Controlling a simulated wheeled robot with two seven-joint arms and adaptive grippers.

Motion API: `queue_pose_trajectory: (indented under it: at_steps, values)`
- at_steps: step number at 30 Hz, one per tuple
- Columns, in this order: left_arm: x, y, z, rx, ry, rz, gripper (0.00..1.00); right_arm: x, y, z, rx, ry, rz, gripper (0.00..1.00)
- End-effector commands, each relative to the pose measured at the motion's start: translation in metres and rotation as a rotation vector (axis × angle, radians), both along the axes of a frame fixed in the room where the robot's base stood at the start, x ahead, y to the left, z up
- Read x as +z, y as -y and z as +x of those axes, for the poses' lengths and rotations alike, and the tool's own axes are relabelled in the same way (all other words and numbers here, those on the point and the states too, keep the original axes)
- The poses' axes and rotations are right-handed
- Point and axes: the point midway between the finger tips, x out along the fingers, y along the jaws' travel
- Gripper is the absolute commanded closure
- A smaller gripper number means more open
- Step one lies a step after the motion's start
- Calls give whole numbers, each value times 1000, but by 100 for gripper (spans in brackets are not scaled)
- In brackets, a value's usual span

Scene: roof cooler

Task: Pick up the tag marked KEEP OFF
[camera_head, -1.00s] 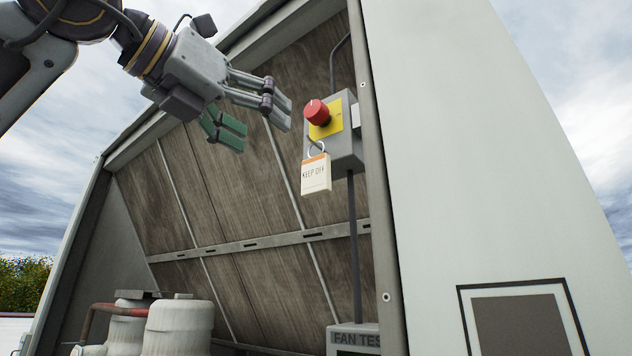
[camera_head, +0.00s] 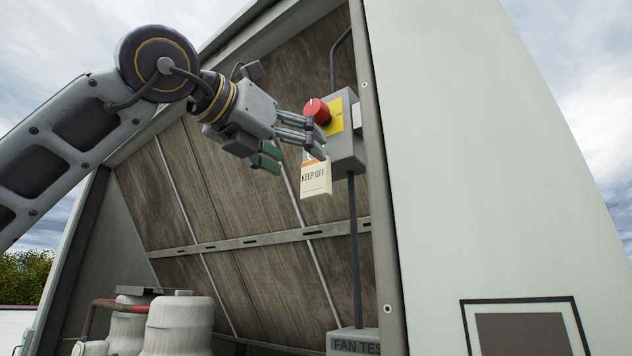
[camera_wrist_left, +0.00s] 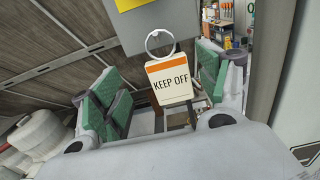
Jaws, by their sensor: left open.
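I cannot tell whether a finger touches the tag. My right gripper is not in view.
A metal door post (camera_head: 383,200) stands right of the box, with a large pale panel (camera_head: 470,160) beyond it. A conduit (camera_head: 354,260) runs down to a box lettered FAN TES (camera_head: 352,343). White tanks (camera_head: 178,325) stand at lower left. A brown panelled wall (camera_head: 225,205) lies behind.

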Motion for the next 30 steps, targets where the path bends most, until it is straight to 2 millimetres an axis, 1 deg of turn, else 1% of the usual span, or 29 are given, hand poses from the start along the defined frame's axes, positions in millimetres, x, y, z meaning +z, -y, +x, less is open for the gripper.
queue_pose_trajectory:
  at_steps: [9, 14, 24, 30]
  values:
    - [0, 0, 0, 0, 0, 0, 25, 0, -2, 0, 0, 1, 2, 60]
    - [1, 4, 4, 0, 0, 0, 25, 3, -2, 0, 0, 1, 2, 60]
    - [4, 26, 22, -1, -1, 1, 25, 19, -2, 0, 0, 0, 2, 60]
    - [3, 35, 35, -1, -1, 0, 25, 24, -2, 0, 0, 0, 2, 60]
